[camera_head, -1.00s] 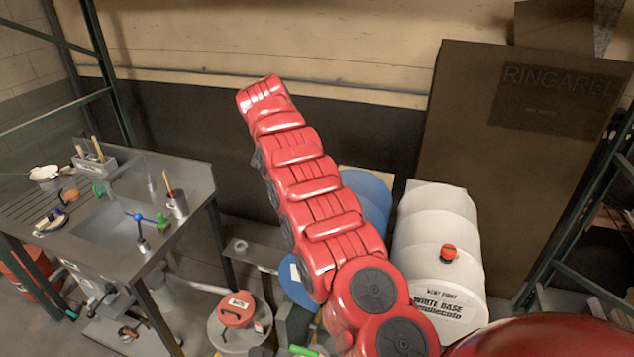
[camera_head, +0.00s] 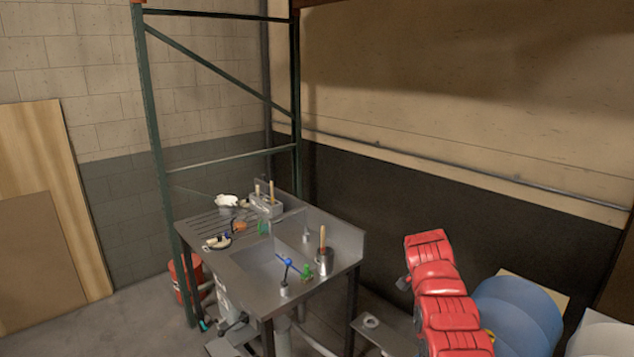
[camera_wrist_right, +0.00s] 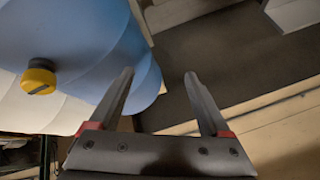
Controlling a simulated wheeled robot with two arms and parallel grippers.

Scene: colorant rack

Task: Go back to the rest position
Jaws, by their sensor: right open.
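My right arm (camera_head: 444,295), red and segmented, rises at the lower right of the head view. My right gripper (camera_wrist_right: 160,85) shows in the right wrist view with its two grey fingers apart and nothing between them. Beside its left finger there is a blue drum with a yellow cap (camera_wrist_right: 39,78). The right gripper's fingers cannot be made out in the head view. My left gripper is in neither view.
A steel sink table (camera_head: 345,238) with several tools stands left of my arm, below a green rack frame (camera_head: 160,150). A blue drum (camera_head: 520,310) is right of my arm. A red bucket (camera_head: 180,278) is behind the table. Wooden boards (camera_head: 50,200) lean at the far left.

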